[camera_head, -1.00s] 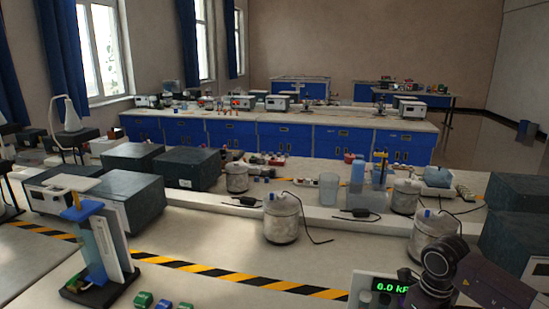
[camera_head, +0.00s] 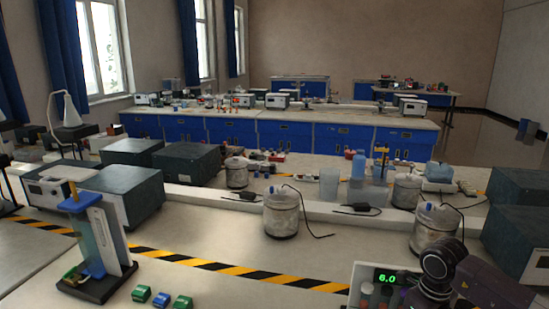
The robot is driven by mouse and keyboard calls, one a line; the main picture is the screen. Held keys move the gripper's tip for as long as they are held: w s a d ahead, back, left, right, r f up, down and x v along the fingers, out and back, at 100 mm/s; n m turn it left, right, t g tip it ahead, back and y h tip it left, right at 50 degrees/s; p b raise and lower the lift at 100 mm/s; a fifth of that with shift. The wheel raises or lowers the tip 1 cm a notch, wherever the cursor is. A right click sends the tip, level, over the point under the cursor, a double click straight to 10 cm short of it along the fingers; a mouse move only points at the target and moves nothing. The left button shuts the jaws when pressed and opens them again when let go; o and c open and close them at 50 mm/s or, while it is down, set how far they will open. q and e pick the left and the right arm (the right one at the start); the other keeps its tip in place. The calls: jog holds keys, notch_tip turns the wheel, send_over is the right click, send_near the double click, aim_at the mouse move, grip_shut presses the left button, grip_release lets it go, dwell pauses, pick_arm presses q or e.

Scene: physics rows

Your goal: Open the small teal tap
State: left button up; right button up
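I cannot clearly make out a small teal tap. At the front left, a stand (camera_head: 95,245) with a clear upright panel, blue fittings and a dark base has a small greenish part (camera_head: 72,275) low on its left side. I cannot tell whether that part is a tap. Small green-and-blue blocks lie on the bench in front of it: one (camera_head: 141,293), another (camera_head: 161,299) and a third (camera_head: 182,302). A dark, rounded part at the lower right looks like my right arm. Neither gripper's fingers show.
Lidded metal pots, one at the middle (camera_head: 282,213), and large dark boxes (camera_head: 120,195) stand farther back. Yellow-black tape (camera_head: 235,270) crosses the bench. Bench between blocks and display box is clear.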

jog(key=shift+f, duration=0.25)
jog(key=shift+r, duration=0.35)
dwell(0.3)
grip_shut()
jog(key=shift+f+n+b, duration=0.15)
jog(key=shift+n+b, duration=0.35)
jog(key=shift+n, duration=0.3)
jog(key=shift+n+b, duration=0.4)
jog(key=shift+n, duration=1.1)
